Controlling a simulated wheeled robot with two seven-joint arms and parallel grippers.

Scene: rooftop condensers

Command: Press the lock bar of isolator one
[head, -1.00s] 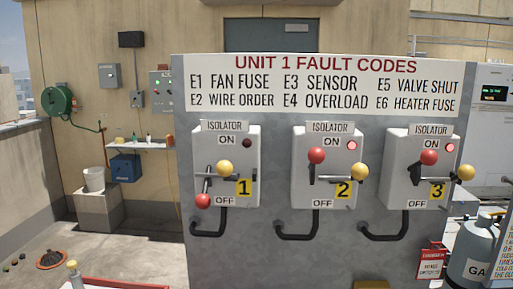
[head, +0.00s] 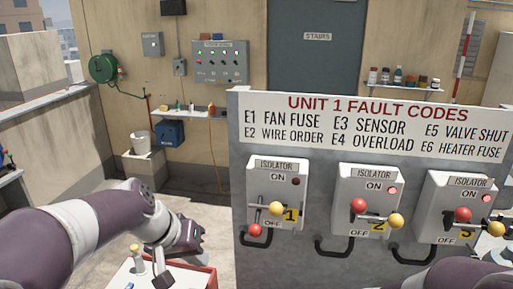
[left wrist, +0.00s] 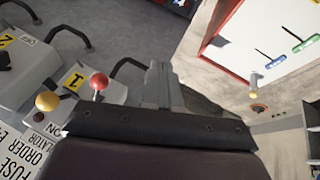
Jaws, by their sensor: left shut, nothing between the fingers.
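Isolator one (head: 262,188) is a grey box with a yellow "1" label at the left end of the panel. Its red ball (head: 254,231) is low beside OFF, and its lamp (head: 296,181) is dark. A short bar with a yellow ball (head: 276,209) crosses its front. In the left wrist view its red ball (left wrist: 98,81) and yellow ball (left wrist: 47,102) lie left of my fingers. My left gripper (head: 192,237) is left of the panel, apart from the isolator. Its fingers (left wrist: 160,80) are together and empty.
Isolator two (head: 350,187) and isolator three (head: 445,187) have red balls up and lit lamps. Black pipes curve below the boxes. A red-edged white cart (head: 118,276) stands below my left arm. A shelf (head: 190,115) and blue box (head: 170,134) are behind.

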